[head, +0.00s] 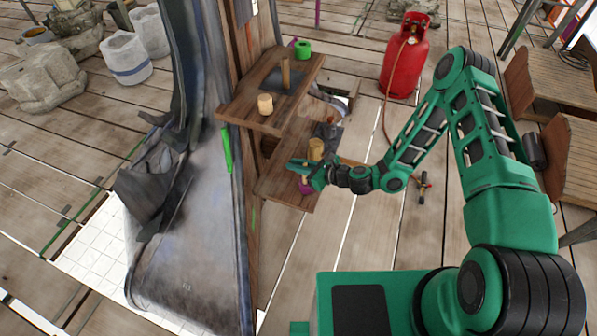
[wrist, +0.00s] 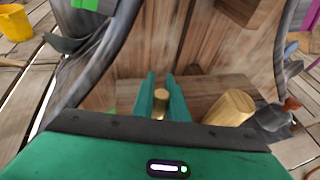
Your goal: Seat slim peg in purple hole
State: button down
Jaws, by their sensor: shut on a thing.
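My gripper (head: 299,164) reaches over the lower wooden shelf in the head view. Its two green fingers (wrist: 160,98) are shut on a slim wooden peg (wrist: 160,104), whose round top shows between them in the wrist view. A purple piece (head: 306,187) sits on the shelf just below the gripper in the head view, partly covered by it. Its hole is hidden, and I cannot tell whether the peg's lower end is above it or in it. The purple piece does not show in the wrist view.
A thicker wooden peg (head: 316,149) stands close beside my gripper, also in the wrist view (wrist: 231,107). A dark plate (head: 329,130) lies behind it. The upper shelf (head: 245,114) overhangs nearby, carrying a short wooden cylinder (head: 265,104) and a green ring (head: 303,49).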

jog(key=f, duration=0.3)
jog(key=w+d+f, duration=0.1)
jog(key=f, duration=0.1)
jog(key=shift+f, duration=0.1)
jog(key=c, duration=1.8)
grip_release()
jog(key=shift+o, duration=0.2)
jog(key=shift+a+r, duration=0.1)
jog(key=shift+r, duration=0.1)
jog(key=v, duration=1.2)
jog(key=shift+r, duration=0.2)
